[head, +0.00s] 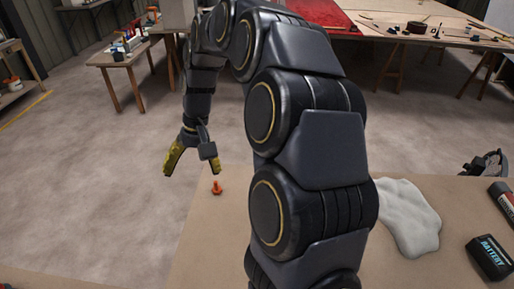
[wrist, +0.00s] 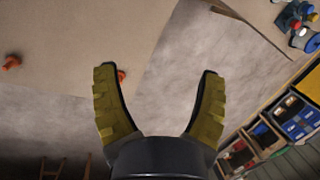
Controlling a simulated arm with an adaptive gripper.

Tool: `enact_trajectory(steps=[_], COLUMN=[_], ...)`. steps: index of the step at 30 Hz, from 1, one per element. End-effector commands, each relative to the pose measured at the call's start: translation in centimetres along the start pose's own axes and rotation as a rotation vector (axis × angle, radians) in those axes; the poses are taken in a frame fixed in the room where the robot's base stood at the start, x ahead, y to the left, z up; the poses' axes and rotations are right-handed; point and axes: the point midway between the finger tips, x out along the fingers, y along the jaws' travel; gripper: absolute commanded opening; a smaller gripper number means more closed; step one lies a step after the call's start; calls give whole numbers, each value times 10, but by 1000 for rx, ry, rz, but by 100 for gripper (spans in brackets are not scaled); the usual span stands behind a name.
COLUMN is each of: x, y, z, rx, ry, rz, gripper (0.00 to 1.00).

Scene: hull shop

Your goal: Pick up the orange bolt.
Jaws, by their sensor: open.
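The orange bolt (head: 216,187) stands on the tan tabletop near its far left corner, just below my gripper's right finger in the head view. My gripper (head: 191,172) is open and empty, above and to the left of the bolt in that view, with its fingers pointing down. In the wrist view my gripper (wrist: 157,70) has its yellow fingers spread wide with nothing between them. A small orange piece (wrist: 122,75) shows beside the left fingertip, partly hidden by it. Another orange piece (wrist: 12,62) lies at the left edge. I cannot tell which one is the bolt.
The tan tabletop (head: 205,235) is bare around the bolt. Open floor lies beyond the edge. Small wooden table (head: 125,58) stands back left.

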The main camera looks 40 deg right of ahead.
Motion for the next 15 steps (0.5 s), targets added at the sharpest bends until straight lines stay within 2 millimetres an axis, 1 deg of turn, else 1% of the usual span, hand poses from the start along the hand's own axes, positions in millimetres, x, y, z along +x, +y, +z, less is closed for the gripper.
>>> enact_trajectory(steps=[1, 3, 5, 6, 8, 9, 11, 12, 14, 15], x=[7, 14, 21, 26, 34, 41, 50, 57, 68, 74], y=[13, 32, 53, 67, 91, 109, 138, 158, 190, 213], z=[-21, -48, -69, -82, -101, -111, -125, -133, -142, -147], rx=[54, 125, 191, 235, 303, 351, 422, 470, 542, 590], ry=[5, 20, 35, 43, 60, 66, 83, 94, 108, 121], rz=[-12, -25, -34, -37, -39, -37, -31, -24, -9, 4], gripper=[71, 71, 71, 71, 71, 71, 71, 71, 71, 71])
